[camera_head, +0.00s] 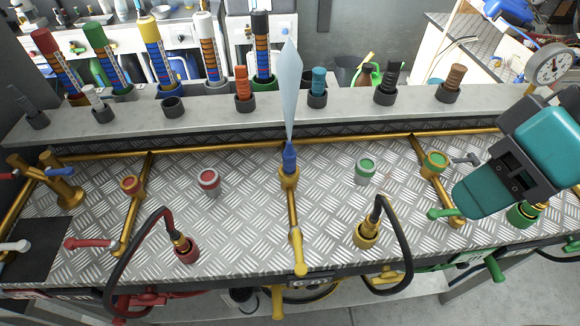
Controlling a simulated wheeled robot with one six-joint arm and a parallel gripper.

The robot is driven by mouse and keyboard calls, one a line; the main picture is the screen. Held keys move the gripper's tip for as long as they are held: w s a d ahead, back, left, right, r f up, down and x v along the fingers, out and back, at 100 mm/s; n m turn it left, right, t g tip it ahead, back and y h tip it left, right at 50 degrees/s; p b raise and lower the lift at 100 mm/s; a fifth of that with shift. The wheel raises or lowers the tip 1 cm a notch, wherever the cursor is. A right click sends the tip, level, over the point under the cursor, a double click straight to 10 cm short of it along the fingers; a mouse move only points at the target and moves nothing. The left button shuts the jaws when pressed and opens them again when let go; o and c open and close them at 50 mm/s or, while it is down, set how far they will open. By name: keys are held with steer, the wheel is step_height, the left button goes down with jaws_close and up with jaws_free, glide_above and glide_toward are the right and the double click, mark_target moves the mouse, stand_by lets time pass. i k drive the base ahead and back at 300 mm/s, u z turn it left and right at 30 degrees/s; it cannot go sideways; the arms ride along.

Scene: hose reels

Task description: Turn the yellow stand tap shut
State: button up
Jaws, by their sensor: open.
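The yellow stand tap (297,253) is in the middle of the bench, its yellow lever pointing along the brass pipe toward the front edge. Behind it, a blue nozzle (289,157) points up from a brass fitting, and a pale fan of spray (289,85) rises from it. My teal and dark grey arm fills the right side. A small grey piece beside the green-ringed fitting looks like the end of my gripper (466,160). It is mostly hidden by my arm, open, and well right of the yellow tap, touching nothing I can make out.
A red lever (91,243) and a green lever (443,213) sit on neighbouring pipes. Black hoses rise from a red fitting (186,250) and a yellow fitting (366,235) either side of the tap. A back shelf (210,108) holds several coloured nozzles. A gauge (551,64) stands far right.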

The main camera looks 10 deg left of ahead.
mark_target(300, 267)
steer(key=z, duration=0.4)
steer(key=k, duration=1.05)
steer(key=z, duration=0.05)
steer(key=i, duration=0.5)
steer(key=u, duration=0.45)
